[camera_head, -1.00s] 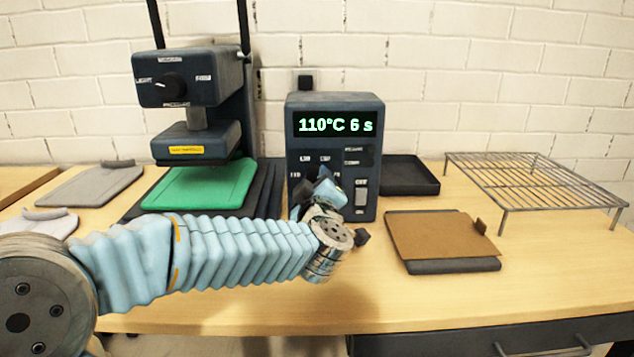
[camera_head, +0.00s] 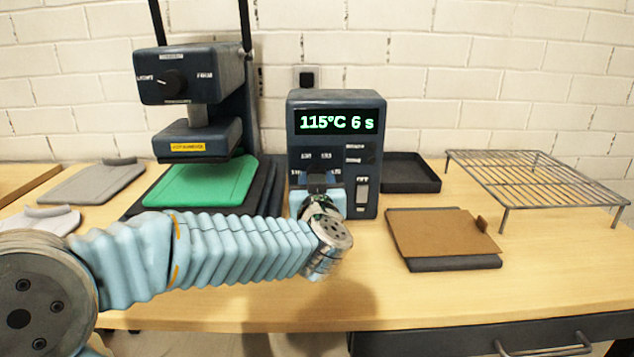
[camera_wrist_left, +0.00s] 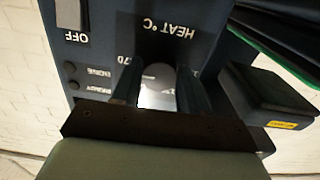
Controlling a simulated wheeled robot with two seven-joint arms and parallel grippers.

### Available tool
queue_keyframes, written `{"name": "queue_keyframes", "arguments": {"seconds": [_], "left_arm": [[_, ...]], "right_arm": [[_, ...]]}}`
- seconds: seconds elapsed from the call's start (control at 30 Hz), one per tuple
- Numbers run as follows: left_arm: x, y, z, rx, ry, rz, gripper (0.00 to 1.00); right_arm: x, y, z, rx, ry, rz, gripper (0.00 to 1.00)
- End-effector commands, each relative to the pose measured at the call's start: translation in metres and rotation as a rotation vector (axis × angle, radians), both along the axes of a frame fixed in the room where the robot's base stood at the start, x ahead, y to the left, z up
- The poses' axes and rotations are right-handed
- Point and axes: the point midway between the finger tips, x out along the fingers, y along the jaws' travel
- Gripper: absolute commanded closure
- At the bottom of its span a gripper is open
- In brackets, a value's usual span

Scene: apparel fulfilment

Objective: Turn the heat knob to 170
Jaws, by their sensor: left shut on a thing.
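The control box (camera_head: 335,104) stands on the table with a green display (camera_head: 336,122) that reads 115°C 6 s. My left gripper (camera_head: 318,182) is at the lower front of the box, shut on the heat knob, which it mostly hides in the head view. In the left wrist view, my left gripper (camera_wrist_left: 158,88) has its two fingers on either side of the pale round heat knob (camera_wrist_left: 157,86). The label HEAT °C (camera_wrist_left: 168,28) shows upside down beside it. The knob's pointer cannot be made out. My right gripper is not in view.
A heat press (camera_head: 190,75) with a green pad (camera_head: 205,182) stands left of the box. An OFF switch (camera_head: 362,192) is right of the knob. A black tray (camera_head: 410,172), a brown board (camera_head: 440,232) and a wire rack (camera_head: 535,178) lie to the right.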

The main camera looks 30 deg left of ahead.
Motion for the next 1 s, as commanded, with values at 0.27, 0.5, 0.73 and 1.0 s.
{"name": "queue_keyframes", "arguments": {"seconds": [0.27,0.5,0.73,1.0], "left_arm": [[-0.0001,-0.0004,-0.0031,0.039,0.031,-0.002,0.87],[0.0000,-0.0004,-0.0032,0.042,0.034,-0.002,0.87],[-0.0001,-0.0003,-0.0029,0.042,0.033,-0.001,0.43],[-0.0001,0.0000,-0.0013,0.042,0.029,-0.001,0.33]], "right_arm": [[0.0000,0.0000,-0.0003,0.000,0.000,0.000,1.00],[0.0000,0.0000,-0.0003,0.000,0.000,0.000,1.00],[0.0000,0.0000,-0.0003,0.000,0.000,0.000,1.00],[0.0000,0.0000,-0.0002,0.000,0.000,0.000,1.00]]}}
